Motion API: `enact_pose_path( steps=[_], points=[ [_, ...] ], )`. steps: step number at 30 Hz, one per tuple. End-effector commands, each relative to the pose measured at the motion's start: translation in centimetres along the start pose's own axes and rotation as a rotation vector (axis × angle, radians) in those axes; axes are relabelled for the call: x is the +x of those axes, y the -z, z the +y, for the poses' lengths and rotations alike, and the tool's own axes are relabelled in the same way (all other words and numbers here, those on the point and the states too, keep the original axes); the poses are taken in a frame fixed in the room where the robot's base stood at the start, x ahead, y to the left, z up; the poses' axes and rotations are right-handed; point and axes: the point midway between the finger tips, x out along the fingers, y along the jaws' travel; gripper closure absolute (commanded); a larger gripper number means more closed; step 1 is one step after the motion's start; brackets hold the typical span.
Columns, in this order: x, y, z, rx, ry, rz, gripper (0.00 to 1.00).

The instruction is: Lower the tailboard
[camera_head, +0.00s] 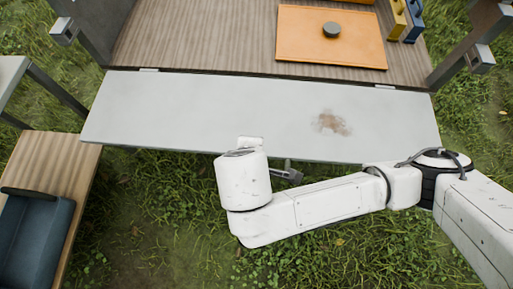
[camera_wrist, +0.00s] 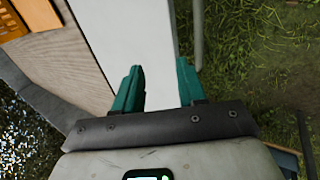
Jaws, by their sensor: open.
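The tailboard (camera_head: 230,110) is a long pale grey panel with a brown stain on its right part. In the head view it is folded outward from the rear edge of the wooden load bed (camera_head: 200,45), joined at two small hinges. My gripper (camera_wrist: 158,85) shows two teal fingers, apart, in the wrist view. The pale tailboard (camera_wrist: 130,35) shows beyond and between them, its edge near the right finger. I cannot tell whether a finger touches it. In the head view my white wrist stands over the tailboard's near edge and hides the fingers.
An orange board (camera_head: 330,50) with a dark round knob lies on the bed. Posts with metal latch blocks (camera_head: 64,31) (camera_head: 481,58) stand at both sides. A wooden table (camera_head: 45,160) with a blue crate (camera_head: 30,235) stands at lower left. Grass lies below the tailboard.

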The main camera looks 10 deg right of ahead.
Motion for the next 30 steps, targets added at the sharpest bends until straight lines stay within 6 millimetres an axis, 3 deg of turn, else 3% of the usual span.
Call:
enact_pose_path(
  steps=[11,14,21,30],
  points=[
    [-0.6,0.0,0.0,-0.001,0.0,0.001,0.56],
    [-1.8,0.1,0.0,-0.001,0.001,0.002,0.56],
    [-6.8,0.1,0.3,-0.004,-0.001,0.0,0.56],
    [-9.9,0.1,0.1,-0.004,0.0,0.0,0.56]
  ],
)
